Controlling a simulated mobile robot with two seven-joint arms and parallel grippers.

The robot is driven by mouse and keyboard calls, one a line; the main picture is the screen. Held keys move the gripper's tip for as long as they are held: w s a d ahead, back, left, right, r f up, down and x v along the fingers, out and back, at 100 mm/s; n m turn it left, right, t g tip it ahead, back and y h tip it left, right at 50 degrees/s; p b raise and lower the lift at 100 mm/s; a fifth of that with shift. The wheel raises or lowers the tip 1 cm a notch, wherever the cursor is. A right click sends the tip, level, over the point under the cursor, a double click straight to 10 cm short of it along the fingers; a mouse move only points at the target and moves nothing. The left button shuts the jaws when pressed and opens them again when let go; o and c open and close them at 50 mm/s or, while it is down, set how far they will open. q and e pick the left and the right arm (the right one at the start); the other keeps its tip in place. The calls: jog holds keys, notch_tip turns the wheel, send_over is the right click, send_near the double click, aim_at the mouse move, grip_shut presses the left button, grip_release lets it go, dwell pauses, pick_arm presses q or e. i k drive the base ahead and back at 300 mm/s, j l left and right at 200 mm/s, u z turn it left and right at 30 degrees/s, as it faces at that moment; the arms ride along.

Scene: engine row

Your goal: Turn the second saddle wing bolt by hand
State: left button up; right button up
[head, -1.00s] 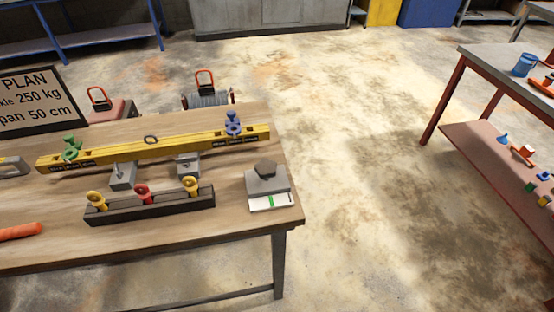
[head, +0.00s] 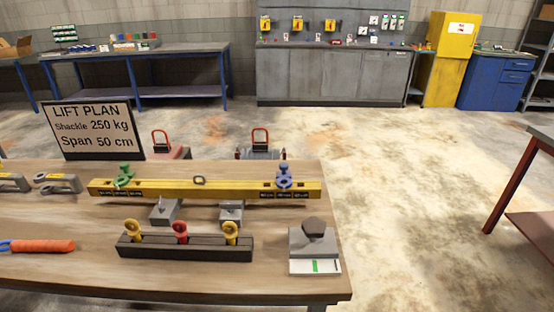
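A yellow spreader beam (head: 225,188) lies across two grey support blocks on the wooden table (head: 90,222). A green saddle with a wing bolt (head: 124,176) sits near the beam's left end. A blue saddle with a wing bolt (head: 284,178) sits near its right end. A dark ring stands at the middle of the beam. Which saddle counts as the second is not marked. Neither of my grippers is in view.
A dark rack (head: 186,247) holds yellow, red and yellow eye pieces in front of the beam. A grey block (head: 312,240) stands at the right. A lift plan sign (head: 92,130) stands at the back left. An orange-handled tool (head: 42,246) lies front left.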

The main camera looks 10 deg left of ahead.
aim_at(162, 208)
jog(key=u, duration=1.35)
